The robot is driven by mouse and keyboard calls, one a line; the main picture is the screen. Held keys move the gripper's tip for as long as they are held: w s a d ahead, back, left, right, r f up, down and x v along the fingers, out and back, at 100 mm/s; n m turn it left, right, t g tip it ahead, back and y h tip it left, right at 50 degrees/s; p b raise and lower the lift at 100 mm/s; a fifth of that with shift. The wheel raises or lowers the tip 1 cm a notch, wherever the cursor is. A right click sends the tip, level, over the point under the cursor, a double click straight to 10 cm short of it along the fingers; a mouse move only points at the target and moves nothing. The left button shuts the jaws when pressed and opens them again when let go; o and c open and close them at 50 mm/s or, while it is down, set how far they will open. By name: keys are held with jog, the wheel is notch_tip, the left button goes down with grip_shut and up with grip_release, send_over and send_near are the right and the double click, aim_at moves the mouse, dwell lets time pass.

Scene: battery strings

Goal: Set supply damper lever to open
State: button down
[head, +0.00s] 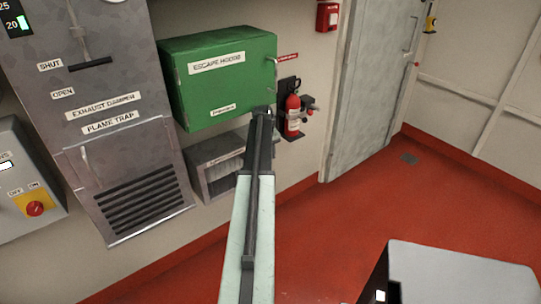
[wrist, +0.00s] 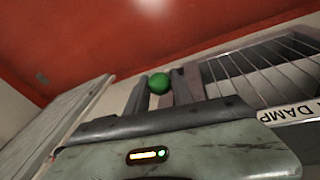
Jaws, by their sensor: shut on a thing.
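In the wrist view, my gripper (wrist: 160,88) has its two dark fingers on either side of a round green knob (wrist: 159,83) and is shut on it. The lever's shaft is hidden, so its position cannot be told. A partly cut-off label reading "DAMP" (wrist: 292,113) shows at the right. In the head view my arm reaches up the middle, and its far end is in front of the wall units; the knob does not show there. The exhaust damper panel (head: 110,135) has SHUT and OPEN labels, with a dark lever handle (head: 90,64) beside SHUT.
A green escape hood box (head: 222,95) hangs right of the panel. A fire extinguisher (head: 292,115) is on the wall beside a grey door (head: 370,90). A grey box (head: 450,275) is at the lower right. The red floor (head: 330,220) is otherwise open.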

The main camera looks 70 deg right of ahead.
jog(key=shift+w, duration=0.1)
jog(key=c, duration=1.1)
grip_release()
jog(key=p+v, duration=0.8)
jog(key=shift+f, duration=0.1)
